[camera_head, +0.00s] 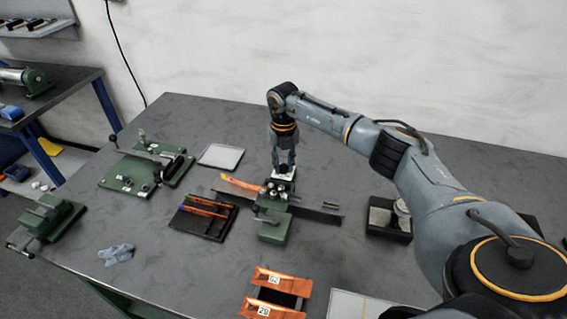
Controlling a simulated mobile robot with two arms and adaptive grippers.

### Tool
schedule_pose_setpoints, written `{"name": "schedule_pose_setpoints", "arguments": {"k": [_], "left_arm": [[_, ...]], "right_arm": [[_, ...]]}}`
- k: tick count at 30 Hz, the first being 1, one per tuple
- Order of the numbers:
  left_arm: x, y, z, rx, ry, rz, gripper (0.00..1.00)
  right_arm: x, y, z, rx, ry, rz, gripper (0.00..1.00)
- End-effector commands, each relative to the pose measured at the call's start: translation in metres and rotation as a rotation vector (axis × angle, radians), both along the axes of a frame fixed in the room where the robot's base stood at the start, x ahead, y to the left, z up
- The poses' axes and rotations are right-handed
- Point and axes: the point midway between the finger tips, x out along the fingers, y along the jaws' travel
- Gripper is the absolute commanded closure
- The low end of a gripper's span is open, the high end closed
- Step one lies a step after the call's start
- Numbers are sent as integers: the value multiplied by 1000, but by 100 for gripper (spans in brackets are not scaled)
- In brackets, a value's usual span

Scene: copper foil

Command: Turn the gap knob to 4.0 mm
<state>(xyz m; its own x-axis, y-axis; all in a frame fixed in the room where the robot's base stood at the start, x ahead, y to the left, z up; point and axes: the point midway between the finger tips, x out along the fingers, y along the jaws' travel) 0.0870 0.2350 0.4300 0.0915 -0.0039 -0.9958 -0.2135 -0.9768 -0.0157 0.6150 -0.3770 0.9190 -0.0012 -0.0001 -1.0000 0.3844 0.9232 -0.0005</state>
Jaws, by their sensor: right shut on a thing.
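My right gripper (284,167) points straight down over the small green foil machine (272,228) in the middle of the bench. Its fingers are shut at the white plate (283,176) on top of the machine. The gap knob is mostly hidden between the fingers, and its scale is too small to read. Small round metal parts show just below the plate. A copper-orange strip (240,186) extends from the machine's left side. My left gripper is not in view.
A dark tray (216,229) with copper strips lies left of the machine. Copper pieces (282,279) lie in front. A black box (381,232) stands right, near my arm.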

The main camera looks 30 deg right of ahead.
Motion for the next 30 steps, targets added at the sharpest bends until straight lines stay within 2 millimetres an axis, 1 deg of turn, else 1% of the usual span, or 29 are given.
{"name": "schedule_pose_setpoints", "arguments": {"k": [5, 6, 9, 17, 20, 23, 26, 30], "left_arm": [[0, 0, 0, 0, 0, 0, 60], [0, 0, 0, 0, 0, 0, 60], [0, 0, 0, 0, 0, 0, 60], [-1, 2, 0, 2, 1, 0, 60], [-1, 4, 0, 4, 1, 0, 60], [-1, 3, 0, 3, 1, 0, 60], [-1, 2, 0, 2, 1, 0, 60], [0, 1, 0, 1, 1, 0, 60]], "right_arm": [[1, -1, 2, -1, -5, 0, 100], [1, -1, 2, -1, -5, 0, 71], [1, 0, 2, -1, -4, 0, 52], [1, 0, 1, 0, -2, 1, 52], [1, 0, 4, 0, -3, 1, 52], [1, 0, 16, 0, -4, 2, 52], [1, -1, 35, 0, -6, 1, 52], [2, -1, 66, 0, -6, 1, 52]]}}
